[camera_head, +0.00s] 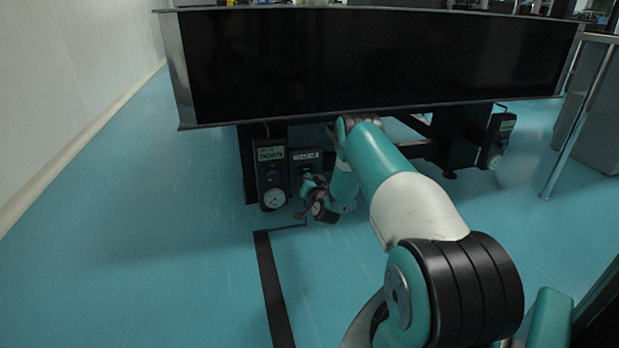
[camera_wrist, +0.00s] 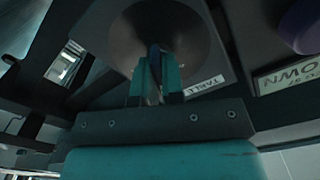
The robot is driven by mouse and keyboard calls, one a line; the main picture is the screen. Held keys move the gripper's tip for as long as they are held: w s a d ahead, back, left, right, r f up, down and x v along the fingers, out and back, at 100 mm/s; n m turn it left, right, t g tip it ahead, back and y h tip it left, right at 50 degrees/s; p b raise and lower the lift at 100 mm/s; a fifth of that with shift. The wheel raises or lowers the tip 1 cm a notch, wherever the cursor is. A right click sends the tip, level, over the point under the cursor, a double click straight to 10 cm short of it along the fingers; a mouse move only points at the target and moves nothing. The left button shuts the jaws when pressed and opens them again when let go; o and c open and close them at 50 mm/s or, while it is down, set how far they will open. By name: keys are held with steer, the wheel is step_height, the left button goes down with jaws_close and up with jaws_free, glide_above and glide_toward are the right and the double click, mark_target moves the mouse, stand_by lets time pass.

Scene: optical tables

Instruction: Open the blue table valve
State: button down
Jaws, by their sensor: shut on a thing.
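The blue table valve (camera_wrist: 154,49) shows as a narrow blue handle in front of a dark round disc (camera_wrist: 150,18) in the wrist view. My gripper (camera_wrist: 157,70) has its teal fingers shut on this handle, one finger on each side. Most of the handle is hidden between the fingers. A white label reading "TABLE" (camera_wrist: 204,84) is just right of the fingers. In the head view my gripper (camera_head: 307,184) is at the front of the smaller panel (camera_head: 305,155) under the optical table; the valve itself is hidden there.
The optical table (camera_head: 370,60) overhangs my arm. A panel labelled "DOWN" (camera_head: 270,154) with a gauge (camera_head: 275,198) stands just left; its purple knob (camera_wrist: 302,25) shows in the wrist view. Another gauge panel (camera_head: 497,140) hangs at the right. The blue floor at the left is clear.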

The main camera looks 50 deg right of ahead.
steer(key=m+p, duration=0.1)
steer(key=m, duration=0.5)
steer(key=shift+s+f+m+p, duration=0.1)
steer(key=shift+m+p, duration=0.2)
steer(key=shift+p, duration=0.1)
steer(key=m, duration=0.6)
steer(key=shift+d+f, duration=0.1)
steer(key=shift+f, duration=0.1)
steer(key=c, duration=1.2)
jaws_free()
steer(key=shift+c, duration=0.2)
steer(key=shift+s+r+p, duration=0.1)
steer(key=shift+p, duration=0.25)
steer(key=p+v, duration=1.7)
steer(key=p, duration=0.3)
steer(key=shift+a, duration=0.25)
steer(key=shift+s, duration=0.1)
